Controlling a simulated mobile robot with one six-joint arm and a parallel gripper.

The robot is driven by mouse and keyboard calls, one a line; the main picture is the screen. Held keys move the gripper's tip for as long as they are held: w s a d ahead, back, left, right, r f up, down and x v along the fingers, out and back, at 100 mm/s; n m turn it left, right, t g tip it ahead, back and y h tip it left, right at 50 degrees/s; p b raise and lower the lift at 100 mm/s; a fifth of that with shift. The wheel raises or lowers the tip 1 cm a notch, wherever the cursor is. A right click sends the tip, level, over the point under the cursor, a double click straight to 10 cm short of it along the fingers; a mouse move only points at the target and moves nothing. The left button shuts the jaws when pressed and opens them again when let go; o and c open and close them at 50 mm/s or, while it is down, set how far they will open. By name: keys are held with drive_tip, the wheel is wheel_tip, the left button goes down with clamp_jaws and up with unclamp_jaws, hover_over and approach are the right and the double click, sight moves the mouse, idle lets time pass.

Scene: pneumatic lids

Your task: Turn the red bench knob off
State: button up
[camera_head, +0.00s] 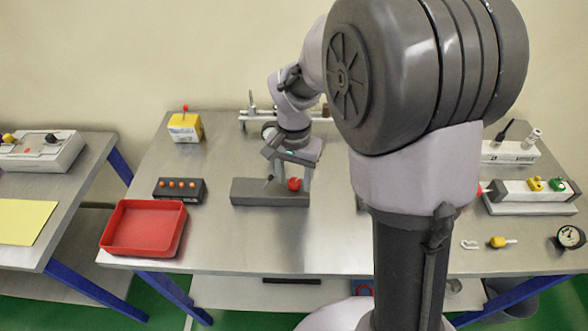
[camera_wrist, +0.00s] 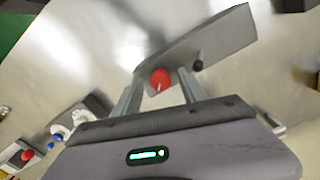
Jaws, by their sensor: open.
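The red bench knob (camera_head: 294,184) sits on a dark grey block (camera_head: 248,192) on the metal bench, right of the block's middle in the head view. In the wrist view the red knob (camera_wrist: 160,78) shows between my two fingers, with a pale mark on it, and the grey block (camera_wrist: 215,38) runs behind it. My gripper (camera_head: 292,184) is over the block, pointing down. In the wrist view its fingers (camera_wrist: 158,90) stand apart on either side of the knob. I cannot tell whether they touch it. A small black knob (camera_wrist: 198,65) is on the same block, just outside one finger.
A red tray (camera_head: 118,252) and a dark box with orange buttons (camera_head: 160,190) stand left. White valve blocks (camera_head: 530,195), a gauge (camera_head: 570,237) and small fittings lie right. Bench metal in front of the block is clear.

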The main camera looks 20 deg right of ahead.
sight(294, 183)
wheel_tip(294, 183, up, 17)
drive_tip(key=p, duration=0.6)
drive_tip(key=shift+p, duration=0.4)
drive_tip(key=shift+r, duration=0.15)
drive_tip(key=s+a+n+t+y+b, duration=0.1)
drive_tip(key=s+a+t+b, duration=0.1)
drive_tip(key=s, duration=0.7)
drive_tip(key=s+a+n+t+y+b, duration=0.1)
drive_tip(key=s+n+t+b, duration=0.1)
drive_tip(key=s, duration=0.8)
drive_tip(key=shift+a+f+t+b, duration=0.4)
drive_tip(key=shift+t+b, duration=0.3)
drive_tip(key=shift+t, duration=0.2)
